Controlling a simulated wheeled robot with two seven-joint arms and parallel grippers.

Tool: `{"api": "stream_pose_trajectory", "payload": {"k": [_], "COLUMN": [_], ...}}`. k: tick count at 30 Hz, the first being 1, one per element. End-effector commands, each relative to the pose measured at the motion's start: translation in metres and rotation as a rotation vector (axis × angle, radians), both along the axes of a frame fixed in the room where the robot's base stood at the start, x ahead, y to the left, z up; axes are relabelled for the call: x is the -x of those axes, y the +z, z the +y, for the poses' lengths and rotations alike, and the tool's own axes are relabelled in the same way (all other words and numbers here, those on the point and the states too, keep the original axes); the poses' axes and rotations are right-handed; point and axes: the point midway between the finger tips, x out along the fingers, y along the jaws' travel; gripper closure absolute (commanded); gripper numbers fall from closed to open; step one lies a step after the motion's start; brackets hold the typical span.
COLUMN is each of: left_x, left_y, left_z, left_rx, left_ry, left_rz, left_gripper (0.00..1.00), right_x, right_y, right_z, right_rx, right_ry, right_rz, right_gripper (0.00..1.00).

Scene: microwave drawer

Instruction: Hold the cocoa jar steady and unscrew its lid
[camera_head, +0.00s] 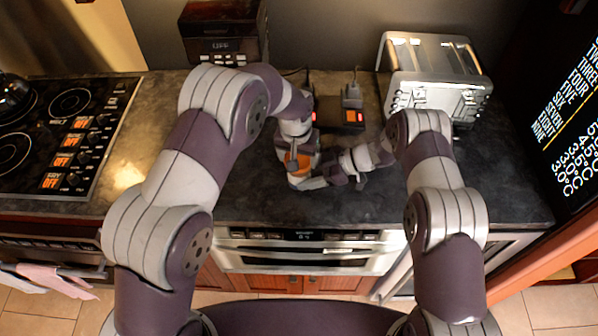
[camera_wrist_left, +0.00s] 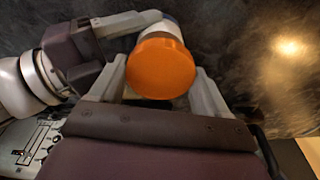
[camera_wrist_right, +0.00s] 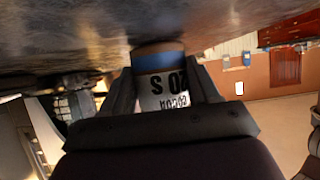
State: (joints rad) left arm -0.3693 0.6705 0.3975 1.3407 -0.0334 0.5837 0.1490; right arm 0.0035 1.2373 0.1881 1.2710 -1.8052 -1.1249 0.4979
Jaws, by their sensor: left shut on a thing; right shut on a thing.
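The cocoa jar (camera_wrist_right: 165,88) has a white label with dark letters and a blue band. Its orange lid (camera_wrist_left: 161,69) faces the left wrist camera. In the head view the lid (camera_head: 299,162) shows partly, below my left gripper (camera_head: 297,158). In the left wrist view my left gripper's fingers (camera_wrist_left: 160,85) are shut on either side of the lid. My right gripper (camera_head: 318,182) comes from the right and is shut on the jar body. In the right wrist view its fingers (camera_wrist_right: 164,88) are on both sides of the label. The arms hide much of the jar in the head view.
The dark counter (camera_head: 240,195) has free room left and right of the jar. A silver toaster (camera_head: 432,75) stands at the back right, a dark coffee machine (camera_head: 223,32) at the back left. A stove (camera_head: 70,125) is at left. A microwave drawer (camera_head: 305,250) is below the counter.

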Motion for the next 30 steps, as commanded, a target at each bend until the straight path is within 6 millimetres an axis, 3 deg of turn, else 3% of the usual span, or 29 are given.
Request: {"api": "stream_pose_trajectory", "payload": {"k": [6,30], "left_x": [0.000,0.000], "left_y": [0.003,0.050], "left_z": [0.000,0.000], "left_rx": [0.000,0.000], "left_ry": [0.000,0.000], "left_rz": [-0.001,-0.001], "left_gripper": [0.60,0.60], "right_x": [0.000,0.000], "right_y": [0.000,0.000], "right_z": [0.000,0.000], "right_rx": [0.000,0.000], "right_ry": [0.000,0.000], "right_rz": [0.000,-0.001], "right_gripper": [0.94,0.94]}}
